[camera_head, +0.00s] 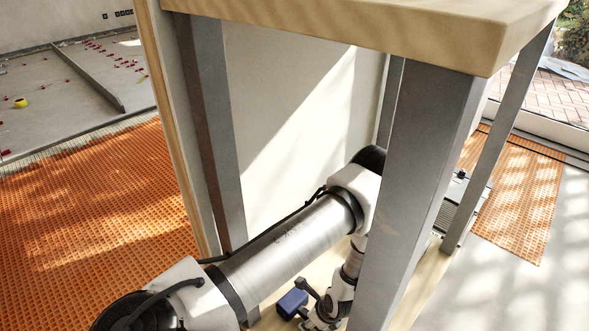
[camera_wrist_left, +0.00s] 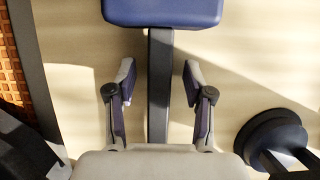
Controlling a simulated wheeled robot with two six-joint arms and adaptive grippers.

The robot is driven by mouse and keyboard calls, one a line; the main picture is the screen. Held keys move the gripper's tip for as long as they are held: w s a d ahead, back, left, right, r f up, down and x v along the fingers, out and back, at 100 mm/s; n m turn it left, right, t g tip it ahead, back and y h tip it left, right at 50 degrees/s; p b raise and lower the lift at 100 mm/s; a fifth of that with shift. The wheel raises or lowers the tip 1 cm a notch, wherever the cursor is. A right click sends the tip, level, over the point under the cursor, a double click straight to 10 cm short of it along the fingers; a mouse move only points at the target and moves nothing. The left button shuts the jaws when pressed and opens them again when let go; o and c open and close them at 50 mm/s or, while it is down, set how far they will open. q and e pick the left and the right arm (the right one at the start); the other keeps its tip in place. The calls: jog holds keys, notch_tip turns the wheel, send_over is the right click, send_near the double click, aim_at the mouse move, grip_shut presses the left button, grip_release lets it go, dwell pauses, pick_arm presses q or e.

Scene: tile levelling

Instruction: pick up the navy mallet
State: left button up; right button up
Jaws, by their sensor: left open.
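The navy mallet lies on the pale wooden lower shelf (camera_wrist_left: 75,25). In the left wrist view its navy head (camera_wrist_left: 163,12) is at the top edge, partly cut off, and its dark grey handle (camera_wrist_left: 160,85) runs down toward my palm. My left gripper (camera_wrist_left: 158,78) is open, with one finger on each side of the handle and a gap on both sides. In the head view a navy block (camera_head: 292,303), apparently the mallet's head, shows beside my left gripper, low between the bench legs; the handle is not clear there. My right gripper is not in view.
A dark blue round object with black prongs (camera_wrist_left: 272,135) stands right of the gripper. A grey bench leg (camera_head: 415,190) and the thick wooden top (camera_head: 380,30) hem in my left arm. Orange matting (camera_head: 80,220) covers the floor at left.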

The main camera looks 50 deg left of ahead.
pick_arm(q)
jog(key=shift+f, duration=0.3)
dwell(0.4)
grip_shut()
